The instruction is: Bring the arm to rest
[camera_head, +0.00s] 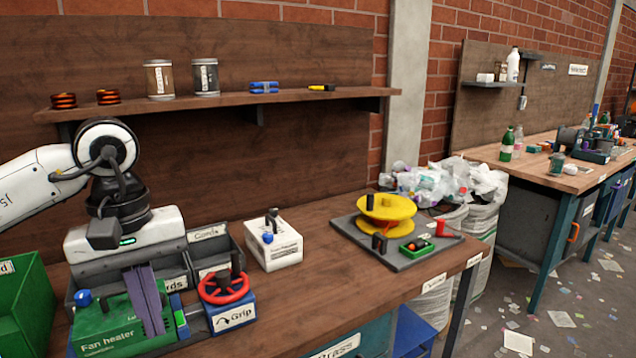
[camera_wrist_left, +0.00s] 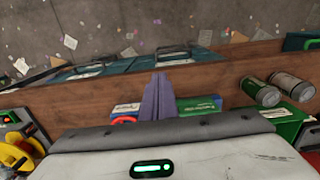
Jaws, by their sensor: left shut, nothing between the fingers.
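My left arm comes in from the left in the head view. Its gripper (camera_head: 148,303) points down over the workbench, in front of the green Fan heater box (camera_head: 108,326). The purple-grey fingers are together with nothing between them. In the left wrist view the shut fingers (camera_wrist_left: 157,98) show at the middle, with the bench beyond them. I cannot tell whether the fingertips touch the box. My right gripper is in neither view.
Close to the gripper are a compartment tray (camera_head: 206,246), a blue Grip block with a red handwheel (camera_head: 231,314) and a white box with knobs (camera_head: 273,245). A green bin (camera_head: 24,305) stands at left. The bench middle (camera_head: 330,285) is clear.

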